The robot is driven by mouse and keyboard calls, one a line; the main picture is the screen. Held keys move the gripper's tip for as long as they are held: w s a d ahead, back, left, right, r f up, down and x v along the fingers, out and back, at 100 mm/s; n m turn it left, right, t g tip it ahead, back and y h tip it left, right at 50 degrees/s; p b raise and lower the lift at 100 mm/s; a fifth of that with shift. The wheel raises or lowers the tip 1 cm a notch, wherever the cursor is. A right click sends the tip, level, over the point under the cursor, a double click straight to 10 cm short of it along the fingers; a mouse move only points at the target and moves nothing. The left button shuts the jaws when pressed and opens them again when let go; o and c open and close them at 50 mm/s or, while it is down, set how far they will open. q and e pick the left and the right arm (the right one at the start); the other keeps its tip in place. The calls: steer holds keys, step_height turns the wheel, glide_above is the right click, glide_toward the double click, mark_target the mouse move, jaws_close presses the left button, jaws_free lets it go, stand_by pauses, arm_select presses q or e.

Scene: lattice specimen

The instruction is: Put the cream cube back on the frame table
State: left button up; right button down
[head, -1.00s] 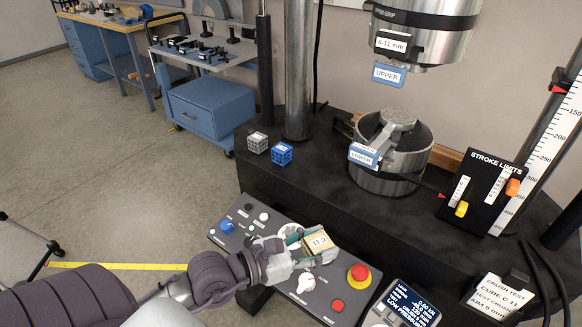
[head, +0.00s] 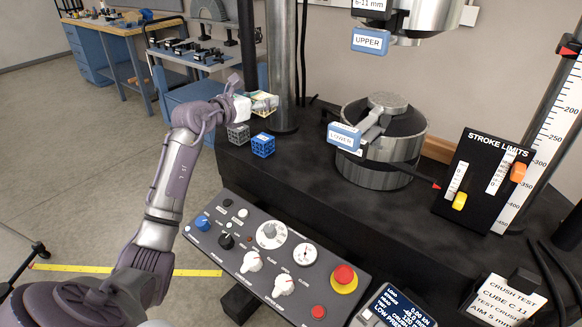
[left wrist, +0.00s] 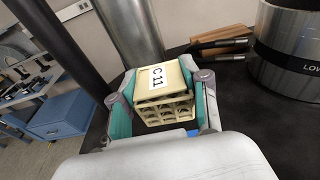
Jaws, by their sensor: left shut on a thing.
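The cream cube (left wrist: 163,84), a lattice block with a white label reading C 11, is between the teal-padded fingers of my left gripper (left wrist: 162,105). In the head view my left gripper (head: 258,103) is shut on it and holds it above the back left of the black frame table (head: 300,195), beside the column. A grey lattice cube (head: 238,136) and a blue lattice cube (head: 263,145) stand on the table just below and in front of it. The gripper hides part of the cream cube in the head view. My right gripper is not in view.
The lower platen (head: 380,150) and its blue LOWER tag stand right of the cubes. A steel column (head: 283,60) rises close behind the gripper. The control panel (head: 275,250) is along the front. Table surface between cubes and platen is clear.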

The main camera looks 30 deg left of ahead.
arm_select(q)
steer(key=p, duration=0.2)
glide_above(290, 166)
steer(key=f, duration=0.6)
steer(key=shift+w+f, duration=0.3)
steer(key=shift+f, duration=2)
steer(key=shift+f, duration=0.15)
steer(key=o, duration=1)
steer(key=shift+o, duration=0.2)
steer(key=shift+r, duration=0.2)
steer(key=shift+s+f, duration=0.1)
steer(key=shift+s, duration=0.15)
steer(key=s+a+r+b, duration=0.1)
steer(key=s+r, duration=0.1)
steer(key=s, duration=0.9)
steer(key=shift+s, duration=0.15)
